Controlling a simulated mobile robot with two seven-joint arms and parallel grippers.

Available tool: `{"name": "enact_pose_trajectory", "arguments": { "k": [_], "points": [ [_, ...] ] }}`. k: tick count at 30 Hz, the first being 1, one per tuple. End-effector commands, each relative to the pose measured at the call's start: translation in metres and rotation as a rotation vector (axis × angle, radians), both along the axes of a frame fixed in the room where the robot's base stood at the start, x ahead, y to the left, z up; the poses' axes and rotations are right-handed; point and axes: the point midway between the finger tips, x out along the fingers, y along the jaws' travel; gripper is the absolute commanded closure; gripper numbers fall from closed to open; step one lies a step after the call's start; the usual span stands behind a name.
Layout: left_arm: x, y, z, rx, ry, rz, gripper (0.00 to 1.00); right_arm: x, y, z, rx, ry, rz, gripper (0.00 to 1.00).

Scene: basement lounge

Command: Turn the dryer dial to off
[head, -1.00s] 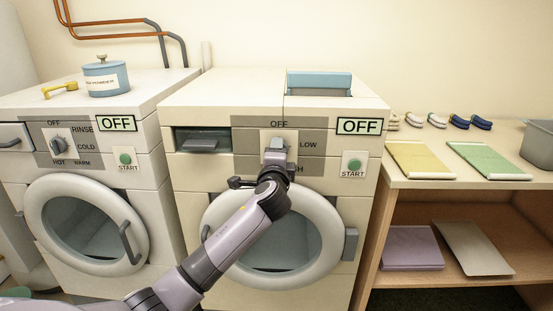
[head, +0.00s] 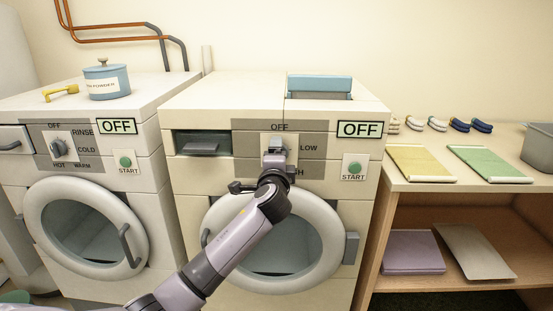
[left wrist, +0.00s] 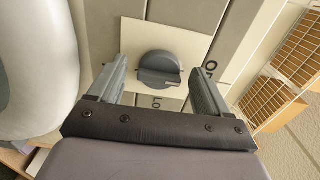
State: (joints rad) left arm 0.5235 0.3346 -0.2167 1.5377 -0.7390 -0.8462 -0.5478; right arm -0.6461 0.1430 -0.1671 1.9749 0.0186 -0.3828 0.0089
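The dryer (head: 335,210) is the right machine, with OFF, LOW and a partly hidden third label around its dial. Its display (head: 360,129) reads OFF. The grey round dial (left wrist: 160,68) sits on a pale plate in the left wrist view; in the head view my gripper mostly covers it. Its raised ridge runs roughly left to right in the wrist view, and I cannot tell which end points. My left gripper (head: 275,155) is at the dial. Its two fingers (left wrist: 158,85) are open, one on each side of the dial, with gaps visible. My right gripper is not in view.
The washer (head: 85,215) with its own dial (head: 58,148) stands to the left, a blue powder tin (head: 106,84) on top. The dryer's start button (head: 354,168) is right of the dial. A wooden shelf (head: 400,215) with folded cloths stands further right.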

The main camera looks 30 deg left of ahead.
Motion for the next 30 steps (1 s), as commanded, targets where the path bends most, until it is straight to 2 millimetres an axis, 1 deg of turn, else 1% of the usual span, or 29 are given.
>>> {"name": "enact_pose_trajectory", "arguments": {
  "k": [4,7,15,21,25,30],
  "points": [
    [-0.003,-0.002,0.0,0.001,0.001,-0.001,0.22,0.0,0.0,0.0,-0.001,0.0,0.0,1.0],
    [-0.01,-0.007,0.0,0.001,0.0,-0.002,0.22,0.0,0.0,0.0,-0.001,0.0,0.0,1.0],
    [-0.04,-0.025,0.0,0.0,-0.001,-0.002,0.22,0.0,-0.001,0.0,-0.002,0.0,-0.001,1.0],
    [-0.056,-0.035,-0.001,-0.001,0.0,-0.001,0.22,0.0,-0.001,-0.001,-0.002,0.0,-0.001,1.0],
    [-0.061,-0.037,0.0,-0.001,0.0,0.0,0.22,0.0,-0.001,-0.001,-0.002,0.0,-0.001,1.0],
    [-0.061,-0.037,0.0,0.0,0.0,0.0,0.22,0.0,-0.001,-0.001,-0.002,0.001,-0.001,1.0]
  ]
}}
